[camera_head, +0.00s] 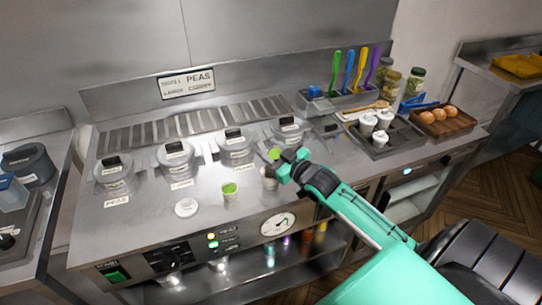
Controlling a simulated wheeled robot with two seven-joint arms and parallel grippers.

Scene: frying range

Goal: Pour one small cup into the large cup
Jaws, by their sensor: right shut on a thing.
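My right gripper (281,165) comes in from the right and is shut on a small cup (274,154); green contents show at its top, and the gripper hides much of it. A pale cup (269,181) stands on the counter just below the gripper, partly covered by it; I cannot tell its contents. Another cup with green contents (229,191) stands upright to the left of it. My left gripper is not in view.
Several lidded metal pots (175,155) line the counter behind. A white round item (187,207) lies at the front left. A tray with white cups (381,138) and a wooden tray of round brown items (439,121) are at right.

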